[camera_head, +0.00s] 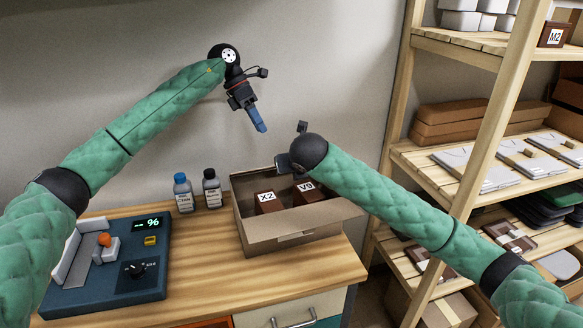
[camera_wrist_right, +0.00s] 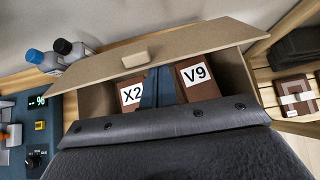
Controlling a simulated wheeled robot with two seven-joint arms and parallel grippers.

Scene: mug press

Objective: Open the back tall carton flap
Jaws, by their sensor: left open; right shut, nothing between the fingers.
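The tall carton (camera_head: 278,238) stands open-topped at the right end of the wooden table. Its back flap (camera_wrist_right: 185,50), with a small tab (camera_wrist_right: 134,60), slants along the carton's back edge in the right wrist view; its exact angle is unclear. My right gripper is shut and empty, its blue fingers (camera_wrist_right: 158,85) reaching over the carton toward the flap's near edge; I cannot tell whether they touch it. In the head view the right wrist hides these fingers and part of the carton's back. My left gripper (camera_head: 258,121) is open and empty, high above the carton.
Brown boxes X2 (camera_head: 267,202) and V9 (camera_head: 308,194) are inside the carton. Two bottles, one blue-capped (camera_head: 183,193) and one black-capped (camera_head: 212,189), stand left of it. A press machine (camera_head: 120,262) is further left. A wooden shelf (camera_head: 470,160) stands right.

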